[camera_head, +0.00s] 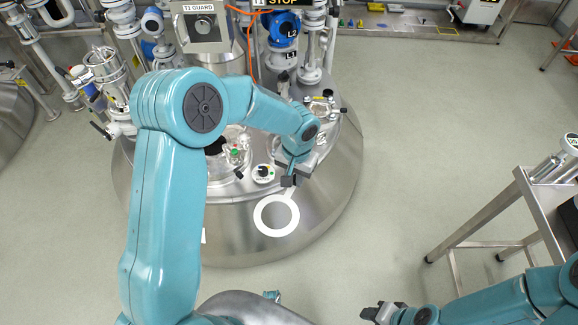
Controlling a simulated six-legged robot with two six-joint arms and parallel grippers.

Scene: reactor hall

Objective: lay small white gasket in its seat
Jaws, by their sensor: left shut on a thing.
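The small white gasket (257,216) is a flat white ring with a narrow tab toward my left gripper. It appears over the steel shoulder of the reactor vessel (235,242). My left gripper (289,182) is shut on the gasket's tab, at the ring's far side. I cannot tell whether the ring touches the steel or hangs above it. The gasket's seat cannot be made out; my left arm covers part of the vessel top. My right gripper (383,312) is low at the bottom edge, away from the vessel; its jaw opening is unclear.
Pipes and a blue fitting (284,27) rise at the back of the vessel, beside a guard box marked T1 GUARD (202,25). A small round dial-like part (263,174) sits left of my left gripper. A steel table (520,190) stands at right. Open floor lies between.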

